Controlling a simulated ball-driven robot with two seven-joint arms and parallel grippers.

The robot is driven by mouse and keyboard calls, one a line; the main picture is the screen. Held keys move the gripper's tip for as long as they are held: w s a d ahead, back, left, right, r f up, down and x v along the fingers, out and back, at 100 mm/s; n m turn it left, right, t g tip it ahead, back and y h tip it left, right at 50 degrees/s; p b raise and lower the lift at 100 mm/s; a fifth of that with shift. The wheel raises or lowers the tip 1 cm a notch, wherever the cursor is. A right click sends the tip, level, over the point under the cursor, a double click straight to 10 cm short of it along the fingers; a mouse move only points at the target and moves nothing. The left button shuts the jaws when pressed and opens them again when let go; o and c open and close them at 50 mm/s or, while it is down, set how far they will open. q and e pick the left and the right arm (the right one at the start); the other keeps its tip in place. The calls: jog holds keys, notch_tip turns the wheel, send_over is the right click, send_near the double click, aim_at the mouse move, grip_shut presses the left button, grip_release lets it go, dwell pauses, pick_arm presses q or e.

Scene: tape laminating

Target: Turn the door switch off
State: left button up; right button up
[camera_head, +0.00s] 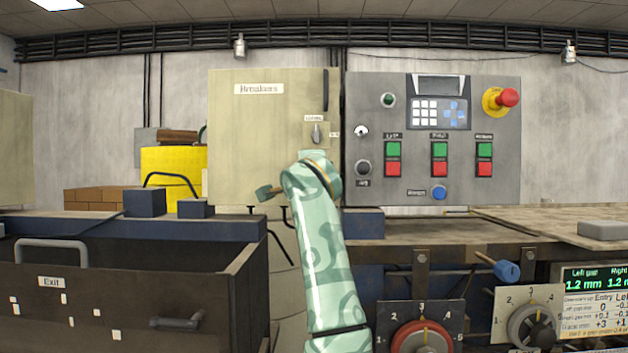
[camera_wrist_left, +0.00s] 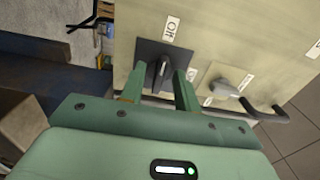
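My left gripper (camera_wrist_left: 161,78) is open, with one green finger on each side of a grey switch knob (camera_wrist_left: 162,67) on a dark square plate. I cannot tell whether the fingers touch it. The knob points roughly along the fingers, and a label beside its plate seems to read "Off". A second grey switch (camera_wrist_left: 222,88) on a pale plate is to the right of the fingers. In the head view a small switch (camera_head: 317,132) is on the beige "Breakers" cabinet (camera_head: 260,125), just above my arm's bend. Which switch is the door one is unclear. My right gripper is not in view.
A grey control panel (camera_head: 430,125) with buttons and a red emergency knob (camera_head: 507,97) stands right of the cabinet. A dark handle (camera_wrist_left: 265,112) sticks out near the fingers. An open drawer (camera_head: 130,305) marked "Exit" is at lower left.

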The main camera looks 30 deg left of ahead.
pick_arm(q)
jog(key=b+v, duration=0.2)
jog(key=v, duration=1.4)
jog(key=shift+d, duration=0.2)
jog(key=shift+s+f, duration=0.1)
